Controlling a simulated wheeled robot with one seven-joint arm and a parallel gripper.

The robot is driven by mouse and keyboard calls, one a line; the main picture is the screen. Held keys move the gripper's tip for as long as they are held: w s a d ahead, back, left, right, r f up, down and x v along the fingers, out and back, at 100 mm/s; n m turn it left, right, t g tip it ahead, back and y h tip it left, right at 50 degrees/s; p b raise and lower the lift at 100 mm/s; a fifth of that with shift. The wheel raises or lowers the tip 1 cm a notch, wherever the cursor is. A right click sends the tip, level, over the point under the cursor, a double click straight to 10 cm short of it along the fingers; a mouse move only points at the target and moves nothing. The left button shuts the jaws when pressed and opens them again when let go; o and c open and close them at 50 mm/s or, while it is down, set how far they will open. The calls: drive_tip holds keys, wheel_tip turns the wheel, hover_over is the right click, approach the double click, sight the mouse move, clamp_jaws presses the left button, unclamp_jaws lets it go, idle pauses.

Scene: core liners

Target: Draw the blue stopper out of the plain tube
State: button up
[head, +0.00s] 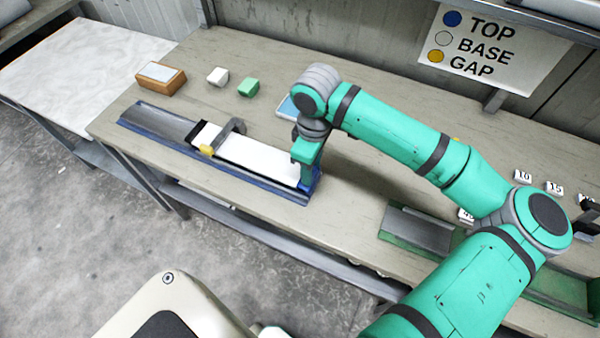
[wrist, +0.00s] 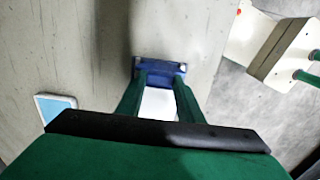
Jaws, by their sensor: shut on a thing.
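The plain white tube (head: 258,158) lies in a long blue-edged cradle (head: 150,127) on the bench, under a grey clamp (head: 229,131). A yellow piece (head: 206,150) sits near its left end. My gripper (head: 304,182) is at the tube's right end, shut on the blue stopper (head: 308,186). In the wrist view the fingertips (wrist: 161,78) reach the blue part (wrist: 160,68), with a white surface (wrist: 158,104) between the fingers. The fingers partly hide the stopper, so I cannot tell how far it sits in the tube.
A wooden block with a white top (head: 161,77), a white block (head: 217,76) and a green block (head: 248,87) stand behind the cradle. A green-edged tray (head: 418,231) is at the right. A sign (head: 486,45) hangs at the back.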

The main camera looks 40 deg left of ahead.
drive_tip(key=shift+w+d, duration=0.2)
drive_tip(key=shift+d, duration=0.3)
drive_tip(key=shift+w+d, duration=0.15)
drive_tip(key=shift+d, duration=0.3)
drive_tip(key=shift+d, duration=0.25)
idle(0.5)
drive_tip(key=shift+s, duration=0.1)
wheel_tip(320, 180, up, 6)
idle(1.2)
drive_tip(key=shift+a, duration=0.1)
idle(0.4)
